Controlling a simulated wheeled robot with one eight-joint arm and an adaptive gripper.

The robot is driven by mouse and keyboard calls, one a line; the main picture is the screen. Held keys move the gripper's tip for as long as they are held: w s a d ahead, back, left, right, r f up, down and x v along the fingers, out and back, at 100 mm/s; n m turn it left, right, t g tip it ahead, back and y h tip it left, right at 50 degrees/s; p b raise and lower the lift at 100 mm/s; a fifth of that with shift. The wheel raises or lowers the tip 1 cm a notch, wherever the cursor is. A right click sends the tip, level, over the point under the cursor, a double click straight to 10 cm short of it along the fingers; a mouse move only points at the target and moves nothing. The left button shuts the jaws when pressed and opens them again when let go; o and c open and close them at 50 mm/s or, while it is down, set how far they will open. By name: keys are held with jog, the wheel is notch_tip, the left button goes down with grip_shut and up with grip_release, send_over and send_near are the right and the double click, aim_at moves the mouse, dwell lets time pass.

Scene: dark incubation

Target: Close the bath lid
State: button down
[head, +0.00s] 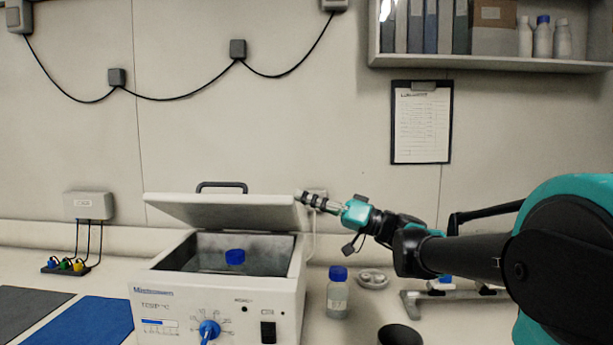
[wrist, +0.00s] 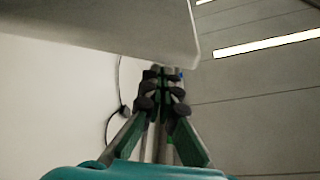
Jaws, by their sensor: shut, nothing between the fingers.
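The bath (head: 220,308) is a white box on the bench with a blue-marked dial and front panel. Its grey lid (head: 225,212) is raised and tilted open, with a dark handle (head: 222,185) on top. A blue-capped bottle (head: 235,258) stands inside the bath. My gripper (head: 300,197) is shut and empty at the lid's right edge; I cannot tell whether it touches. In the wrist view the lid (wrist: 120,30) spans the upper left, and the shut fingers (wrist: 163,78) are close by its corner.
A blue-capped bottle (head: 338,295), a dark cup (head: 399,335) and a small grey dish (head: 372,280) stand right of the bath. Blue (head: 85,322) and dark mats (head: 30,308) lie at the left. A shelf (head: 490,61) and a clipboard (head: 421,125) are on the wall.

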jog(key=s+f+n+g+y, duration=0.1)
jog(key=s+f+n+g, duration=0.3)
jog(key=f+n, duration=0.5)
jog(key=shift+s+f, duration=0.85)
jog(key=shift+f, duration=1.85)
jog(key=shift+a+f, duration=0.1)
